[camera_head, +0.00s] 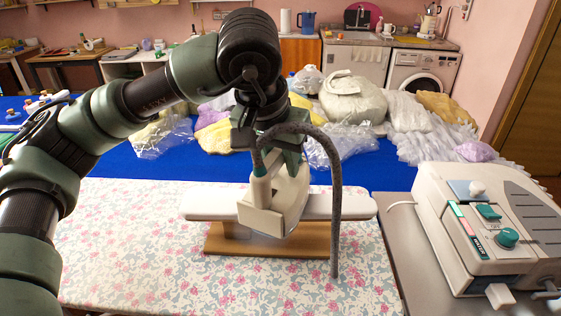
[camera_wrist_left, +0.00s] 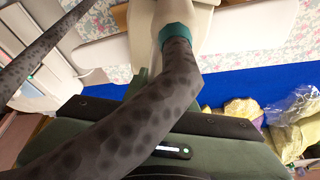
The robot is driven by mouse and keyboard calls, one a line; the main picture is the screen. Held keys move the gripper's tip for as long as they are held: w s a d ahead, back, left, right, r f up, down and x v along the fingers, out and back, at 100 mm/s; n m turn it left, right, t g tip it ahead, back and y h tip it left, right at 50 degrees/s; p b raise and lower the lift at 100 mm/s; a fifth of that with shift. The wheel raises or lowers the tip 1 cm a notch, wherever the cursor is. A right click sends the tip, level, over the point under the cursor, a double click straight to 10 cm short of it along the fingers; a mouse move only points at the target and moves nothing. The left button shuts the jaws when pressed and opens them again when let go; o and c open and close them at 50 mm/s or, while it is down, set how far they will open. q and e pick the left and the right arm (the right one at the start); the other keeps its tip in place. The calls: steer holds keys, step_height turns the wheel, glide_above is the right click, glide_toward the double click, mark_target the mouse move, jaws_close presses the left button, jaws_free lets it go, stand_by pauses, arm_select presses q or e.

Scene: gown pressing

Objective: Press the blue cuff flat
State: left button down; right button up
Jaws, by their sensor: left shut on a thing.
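My left gripper (camera_head: 275,150) is shut on a cream iron (camera_head: 282,204) with a thick grey hose. The iron is at the middle of a narrow white sleeve board (camera_head: 345,206) on a wooden base (camera_head: 310,243). I cannot tell whether its sole touches the board. In the left wrist view, the hose (camera_wrist_left: 150,110) and its teal collar (camera_wrist_left: 176,34) cover much of the iron and board. I cannot make out the blue cuff in either view; the iron may hide it. My right gripper is not in view.
The sleeve board stands on a floral pressing cloth (camera_head: 130,245). A steam station (camera_head: 490,225) stands at the right. Behind lies a blue table (camera_head: 385,178) with bagged and folded garments (camera_head: 355,98). The cloth is clear left of the board.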

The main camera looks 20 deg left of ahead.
arm_select(q)
steer(key=shift+w+d+p, duration=0.15)
steer(key=shift+w+p, duration=0.15)
steer(key=shift+w, duration=1)
steer(key=shift+w+d+p, duration=0.1)
steer(key=shift+w+p, duration=0.2)
steer(key=shift+w, duration=0.95)
step_height(320, 180, up, 7)
steer(key=p, duration=0.5)
steer(key=shift+r, duration=0.15)
